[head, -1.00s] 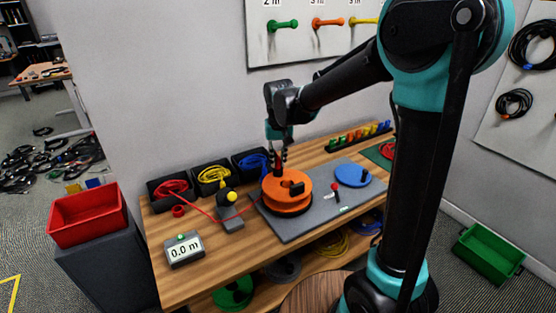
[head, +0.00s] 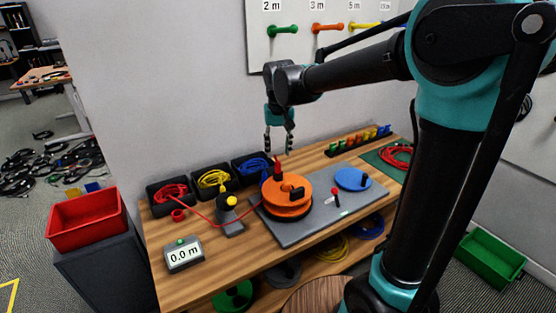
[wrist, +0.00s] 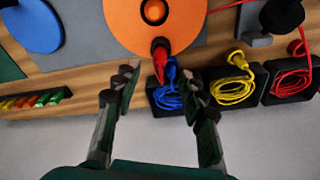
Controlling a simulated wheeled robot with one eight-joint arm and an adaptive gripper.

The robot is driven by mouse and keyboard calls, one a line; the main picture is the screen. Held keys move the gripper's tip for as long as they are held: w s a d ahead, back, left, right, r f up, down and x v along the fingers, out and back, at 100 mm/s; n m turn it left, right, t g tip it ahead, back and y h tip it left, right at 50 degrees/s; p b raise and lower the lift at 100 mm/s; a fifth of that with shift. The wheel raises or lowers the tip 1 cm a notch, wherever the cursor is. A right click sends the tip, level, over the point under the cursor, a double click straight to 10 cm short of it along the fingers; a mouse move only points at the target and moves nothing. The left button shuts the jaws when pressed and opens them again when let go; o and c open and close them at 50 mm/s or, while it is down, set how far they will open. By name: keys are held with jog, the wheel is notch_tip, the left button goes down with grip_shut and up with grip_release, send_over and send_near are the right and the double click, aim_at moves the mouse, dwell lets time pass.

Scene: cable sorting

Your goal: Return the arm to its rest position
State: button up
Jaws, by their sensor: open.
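My gripper (head: 279,143) hangs above the back of the wooden bench (head: 190,284), fingers pointing down, open and empty. In the wrist view its two fingers (wrist: 160,98) are spread apart with nothing held between them. The orange reel (head: 288,204) stands on the grey plate below the gripper, clear of the fingers. A red plug (head: 279,167) stands up at the reel; it also shows in the wrist view (wrist: 160,47). A red cable (head: 205,216) runs from the left towards the reel.
Black bins with red (head: 171,192), yellow (head: 214,179) and blue (head: 254,168) cables line the bench's back. A blue disc (head: 353,179) sits right of the reel. A pegboard (head: 330,48) hangs on the wall behind. The meter (head: 184,254) reads 0.0 m.

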notch_tip(320, 180, up, 5)
jog(key=s+d+f+m+t, duration=0.1)
jog(key=s+d+f, duration=0.8)
jog(key=d+f, duration=0.1)
jog(key=s+d+f+m+t, duration=0.1)
jog(key=s+d+f, duration=0.8)
jog(key=d, duration=0.4)
jog(key=shift+s+d+f+t, duration=0.25)
jog(key=shift+f+t, duration=0.15)
jog(key=shift+f, duration=0.4)
jog(key=shift+w, duration=0.1)
